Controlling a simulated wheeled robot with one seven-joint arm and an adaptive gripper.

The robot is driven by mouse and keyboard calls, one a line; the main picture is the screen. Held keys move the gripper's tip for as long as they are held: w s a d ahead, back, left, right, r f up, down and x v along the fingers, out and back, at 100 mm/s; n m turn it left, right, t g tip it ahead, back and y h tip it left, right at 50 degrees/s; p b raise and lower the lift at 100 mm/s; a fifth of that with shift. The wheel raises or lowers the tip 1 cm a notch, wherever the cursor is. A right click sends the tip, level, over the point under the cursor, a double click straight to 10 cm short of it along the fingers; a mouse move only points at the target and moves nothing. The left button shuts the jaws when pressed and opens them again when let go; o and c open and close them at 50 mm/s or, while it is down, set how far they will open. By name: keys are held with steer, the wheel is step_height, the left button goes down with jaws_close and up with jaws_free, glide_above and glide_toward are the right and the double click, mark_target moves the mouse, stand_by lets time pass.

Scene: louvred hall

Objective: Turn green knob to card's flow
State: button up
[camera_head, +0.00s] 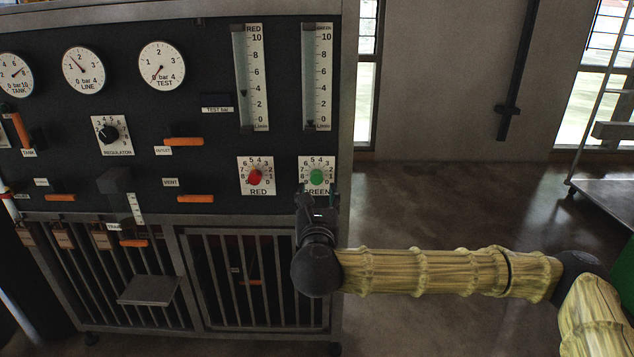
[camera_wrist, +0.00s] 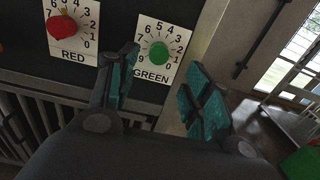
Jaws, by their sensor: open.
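The green knob (camera_head: 316,177) sits on a white dial plate marked GREEN at the right of the black panel. It also shows in the wrist view (camera_wrist: 158,53), between and beyond my fingers. My gripper (camera_head: 318,199) is open and empty, just below and in front of the green knob, apart from it. In the wrist view its teal-padded fingers (camera_wrist: 165,88) are spread. The green flow tube (camera_head: 317,75) stands above the knob, with a dark float near its bottom. No card with a flow value is clearly readable.
The red knob (camera_head: 255,177) is close on the left, under the red flow tube (camera_head: 250,80). Orange lever handles (camera_head: 195,198) stick out from the panel. A barred cage (camera_head: 255,290) lies below. Open floor (camera_head: 430,210) and a cart (camera_head: 605,190) are on the right.

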mark_target(317, 179)
steer(key=shift+w+f+b, duration=0.1)
steer(key=shift+w+b, duration=0.25)
steer(key=shift+w, duration=4.35)
jaws_close()
